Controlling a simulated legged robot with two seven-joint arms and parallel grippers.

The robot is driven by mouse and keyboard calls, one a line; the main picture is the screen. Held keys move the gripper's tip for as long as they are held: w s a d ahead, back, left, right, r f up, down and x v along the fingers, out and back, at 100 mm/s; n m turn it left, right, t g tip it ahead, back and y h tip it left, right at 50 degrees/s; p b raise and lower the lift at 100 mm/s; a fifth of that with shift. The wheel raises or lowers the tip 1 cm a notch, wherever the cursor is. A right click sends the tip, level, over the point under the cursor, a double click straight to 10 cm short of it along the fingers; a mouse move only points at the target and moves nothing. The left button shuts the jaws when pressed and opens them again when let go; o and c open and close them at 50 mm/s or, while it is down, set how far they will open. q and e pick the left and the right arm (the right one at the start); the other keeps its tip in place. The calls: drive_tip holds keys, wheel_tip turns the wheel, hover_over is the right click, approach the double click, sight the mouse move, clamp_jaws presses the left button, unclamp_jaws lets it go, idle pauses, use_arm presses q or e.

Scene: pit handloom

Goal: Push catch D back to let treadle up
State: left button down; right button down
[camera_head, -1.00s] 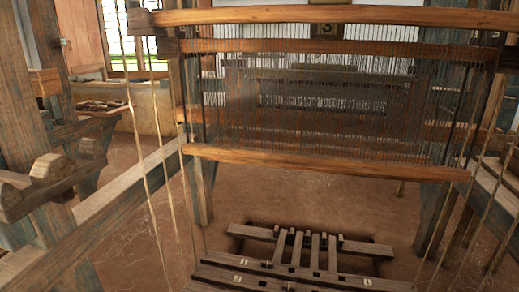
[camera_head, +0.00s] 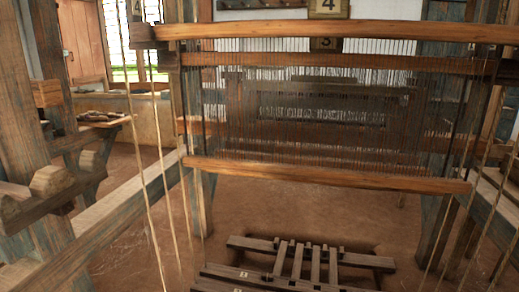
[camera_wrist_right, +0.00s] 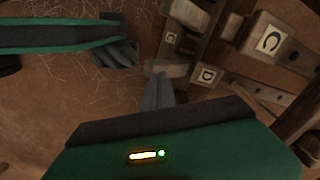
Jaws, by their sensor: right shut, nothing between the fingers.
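In the right wrist view, a plate marked D (camera_wrist_right: 207,75) sits on a wooden part at the upper middle, taken as catch D. My right gripper (camera_wrist_right: 158,88) is shut and empty, its grey fingertips left of the D plate and just below a pale wooden block (camera_wrist_right: 167,68). I cannot tell whether they touch it. A green part with a grey ribbed end (camera_wrist_right: 118,54), which looks like my left gripper, comes in from the left; its jaw state is unclear. In the head view, several treadle bars (camera_head: 297,261) lie low in the floor frame. Neither gripper shows there.
A larger block marked C (camera_wrist_right: 267,39) stands right of the D plate, and a smaller marked plate (camera_wrist_right: 171,38) sits above left. In the head view, the loom's lower front beam (camera_head: 325,177) spans above the treadles. Hanging cords (camera_head: 150,190) and side rails flank the space.

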drive_tip(key=shift+f, duration=0.1)
idle(0.3)
drive_tip(key=shift+f+b, duration=0.35)
drive_tip(key=shift+f, duration=0.1)
drive_tip(key=shift+s+f+b, duration=0.25)
drive_tip(key=shift+f+b, duration=0.05)
drive_tip(key=shift+f, duration=0.1)
drive_tip(key=shift+w, duration=0.1)
drive_tip(key=shift+r, duration=0.1)
drive_tip(key=shift+r+p, duration=0.25)
drive_tip(key=shift+p, duration=0.15)
drive_tip(key=r+p, duration=0.2)
drive_tip(key=s+r+p, duration=0.1)
drive_tip(key=p, duration=0.1)
drive_tip(key=r+p, duration=0.2)
drive_tip(key=shift+s+a+r, duration=0.25)
drive_tip(key=shift+s+r, duration=0.05)
drive_tip(key=shift+s, duration=0.05)
drive_tip(key=shift+f, duration=0.1)
